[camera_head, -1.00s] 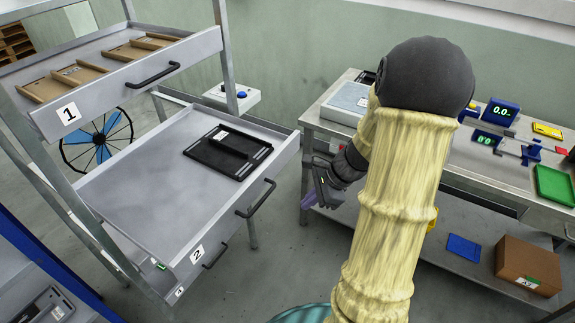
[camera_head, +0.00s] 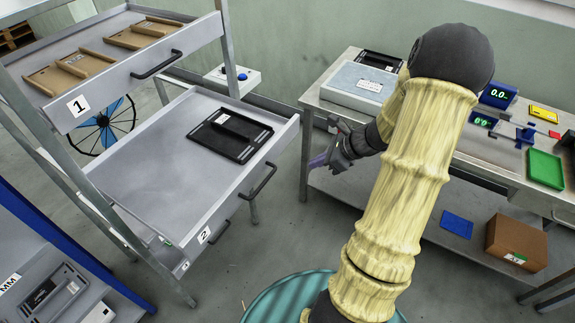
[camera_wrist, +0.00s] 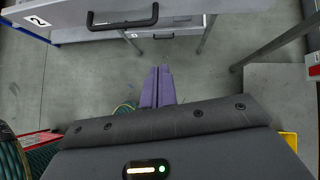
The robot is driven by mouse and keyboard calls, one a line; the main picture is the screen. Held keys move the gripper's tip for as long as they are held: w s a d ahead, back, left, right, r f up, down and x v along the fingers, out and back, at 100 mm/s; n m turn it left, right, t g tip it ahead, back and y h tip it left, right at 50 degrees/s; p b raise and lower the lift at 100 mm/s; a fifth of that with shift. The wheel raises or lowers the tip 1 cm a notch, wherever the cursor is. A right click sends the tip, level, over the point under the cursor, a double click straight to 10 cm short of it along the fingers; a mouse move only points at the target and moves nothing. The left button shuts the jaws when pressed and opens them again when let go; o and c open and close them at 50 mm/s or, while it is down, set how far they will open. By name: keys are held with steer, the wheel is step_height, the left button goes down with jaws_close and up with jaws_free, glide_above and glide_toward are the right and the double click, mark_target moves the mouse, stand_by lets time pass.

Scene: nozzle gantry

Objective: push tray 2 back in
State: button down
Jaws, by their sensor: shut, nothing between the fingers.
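Tray 2 (camera_head: 140,190) is a grey metal drawer, pulled out from the rack, with a black handle (camera_head: 262,181) and a "2" label (camera_head: 204,234) on its front. A black flat holder (camera_head: 230,135) lies inside it. My gripper (camera_head: 318,161) is to the right of the tray front, apart from it, with purple fingers shut and empty. In the wrist view the shut fingers (camera_wrist: 157,86) point toward the tray front, and the handle (camera_wrist: 122,20) shows beyond them at the top, with the "2" label (camera_wrist: 37,20) to its left.
Tray 1 (camera_head: 120,80) holds brown dividers above tray 2 and also stands out. A rack post (camera_head: 228,50) rises behind tray 2.

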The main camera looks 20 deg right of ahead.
steer(key=w+a+f+p, duration=0.2)
steer(key=w+a+f, duration=0.3)
steer(key=w+a, duration=0.1)
steer(key=shift+a+f, duration=0.15)
steer(key=shift+a, duration=0.1)
steer(key=shift+w, duration=0.2)
